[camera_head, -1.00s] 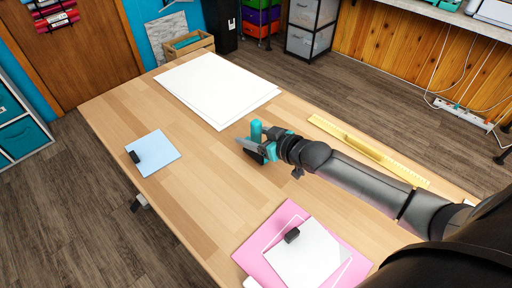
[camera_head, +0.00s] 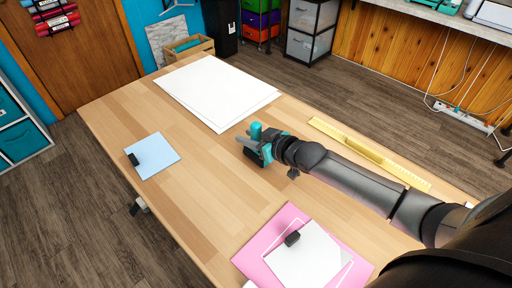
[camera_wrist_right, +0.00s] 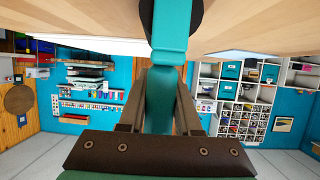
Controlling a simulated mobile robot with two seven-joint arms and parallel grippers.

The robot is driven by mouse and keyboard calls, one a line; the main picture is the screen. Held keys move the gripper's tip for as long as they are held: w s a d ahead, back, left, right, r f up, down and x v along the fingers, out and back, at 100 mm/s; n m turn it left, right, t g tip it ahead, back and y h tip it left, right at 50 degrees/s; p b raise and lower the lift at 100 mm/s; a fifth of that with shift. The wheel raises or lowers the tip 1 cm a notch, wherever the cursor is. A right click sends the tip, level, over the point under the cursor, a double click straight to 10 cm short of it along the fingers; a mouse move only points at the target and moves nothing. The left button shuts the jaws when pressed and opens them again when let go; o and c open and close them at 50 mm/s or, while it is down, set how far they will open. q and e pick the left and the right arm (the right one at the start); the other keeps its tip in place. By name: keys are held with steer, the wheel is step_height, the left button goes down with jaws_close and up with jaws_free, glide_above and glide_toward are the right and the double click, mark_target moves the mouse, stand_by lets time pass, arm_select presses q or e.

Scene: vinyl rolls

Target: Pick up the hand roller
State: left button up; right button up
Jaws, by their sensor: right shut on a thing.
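The hand roller (camera_head: 256,130) has a teal handle and a black roller. In the head view it is at the middle of the wooden table (camera_head: 190,180), partly hidden by my right gripper (camera_head: 258,146). In the right wrist view the teal handle (camera_wrist_right: 172,40) runs between the two fingers of my right gripper (camera_wrist_right: 160,105), which is shut on it. The black roller end (camera_wrist_right: 200,15) shows at the top, against the table top; I cannot tell whether it touches the wood. My left gripper is not in view.
White sheets (camera_head: 215,90) lie at the far end of the table. A yellow ruler (camera_head: 370,153) lies along the right edge. A blue sheet (camera_head: 158,155) with a black block is at the left. A pink sheet (camera_head: 262,255) with a white sheet and black block is in front.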

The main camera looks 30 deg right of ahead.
jaws_close()
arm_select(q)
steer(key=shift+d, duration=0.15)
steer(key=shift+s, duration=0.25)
arm_select(e)
steer(key=shift+r, duration=0.15)
steer(key=shift+r, duration=0.2)
arm_select(q)
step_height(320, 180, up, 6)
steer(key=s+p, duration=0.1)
steer(key=p, duration=0.5)
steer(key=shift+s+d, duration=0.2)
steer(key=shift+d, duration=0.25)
arm_select(e)
step_height(320, 180, up, 19)
steer(key=shift+r, duration=0.2)
